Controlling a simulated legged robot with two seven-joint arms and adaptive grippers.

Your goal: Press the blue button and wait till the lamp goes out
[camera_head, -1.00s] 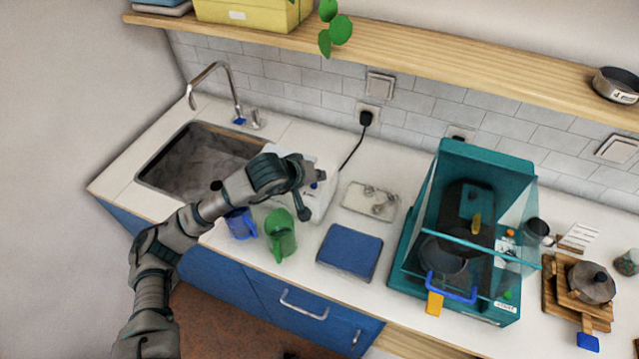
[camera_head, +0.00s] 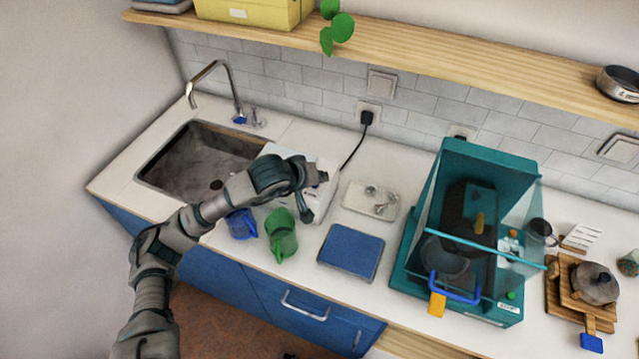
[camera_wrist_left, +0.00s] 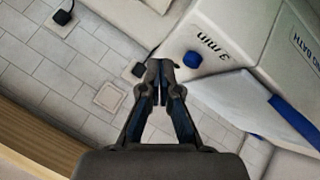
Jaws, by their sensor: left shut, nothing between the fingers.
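The blue button (camera_wrist_left: 193,60) sits on the face of a white device (camera_wrist_left: 235,55), beside the marking "3 min". My left gripper (camera_wrist_left: 160,72) is shut and empty, with its tips close to the button in the wrist view and a small gap in the picture; I cannot tell the depth. In the head view, my left gripper (camera_head: 318,182) is at the white device (camera_head: 326,208), and hides much of it. I cannot make out a lit lamp on it. My right gripper is not in view.
A blue mug (camera_head: 241,224) and a green mug (camera_head: 281,240) stand in front of the device. A sink (camera_head: 190,165) lies left, a blue mat (camera_head: 350,252) right, and a teal see-through enclosure (camera_head: 412,262) further right. A black plug (camera_head: 367,118) and its cord are behind.

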